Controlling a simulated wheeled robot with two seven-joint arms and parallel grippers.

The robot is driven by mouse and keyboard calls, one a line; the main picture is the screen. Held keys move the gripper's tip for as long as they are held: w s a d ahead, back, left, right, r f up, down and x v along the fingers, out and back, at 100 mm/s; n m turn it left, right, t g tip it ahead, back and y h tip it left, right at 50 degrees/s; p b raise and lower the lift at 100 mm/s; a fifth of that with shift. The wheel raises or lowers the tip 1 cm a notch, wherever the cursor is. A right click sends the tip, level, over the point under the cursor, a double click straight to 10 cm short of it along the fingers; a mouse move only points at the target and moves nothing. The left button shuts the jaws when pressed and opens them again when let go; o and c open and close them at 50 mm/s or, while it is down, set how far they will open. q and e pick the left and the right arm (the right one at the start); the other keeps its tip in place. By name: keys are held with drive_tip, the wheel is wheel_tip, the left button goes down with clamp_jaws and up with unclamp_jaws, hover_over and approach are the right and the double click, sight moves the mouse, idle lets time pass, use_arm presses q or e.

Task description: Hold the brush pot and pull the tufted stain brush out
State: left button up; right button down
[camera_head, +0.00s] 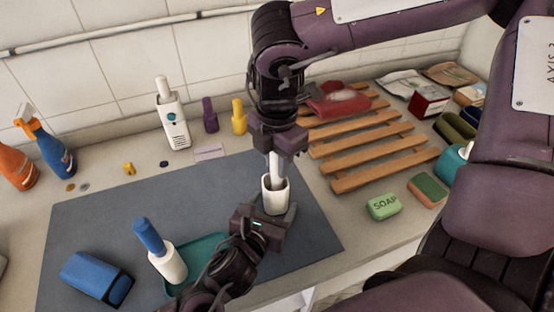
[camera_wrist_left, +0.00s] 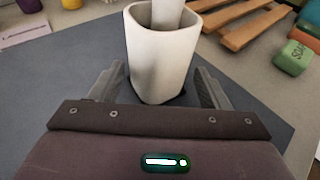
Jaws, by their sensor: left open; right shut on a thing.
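A white brush pot (camera_head: 268,199) stands upright on the dark grey mat (camera_head: 90,225) near its right side. My left gripper (camera_head: 270,217) is low at the near side of the pot. In the left wrist view the pot (camera_wrist_left: 158,65) is between the open fingers (camera_wrist_left: 160,90), with a gap at each side. My right gripper (camera_head: 276,152) is above the pot, shut on the light handle of the tufted stain brush (camera_head: 274,167). The brush's lower part is inside the pot, and its tuft is hidden. The brush shaft (camera_wrist_left: 167,15) also shows in the left wrist view.
A wooden rack (camera_head: 365,150) and green soap (camera_head: 383,206) lie at right. Bottles stand along the wall.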

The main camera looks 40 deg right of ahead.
use_arm(q)
drive_tip(key=shift+x, duration=1)
drive_tip(key=shift+c, duration=0.3)
drive_tip(key=c, duration=0.6)
drive_tip(key=o, duration=1)
drive_tip(key=shift+o, duration=0.2)
drive_tip(key=c, duration=1.3)
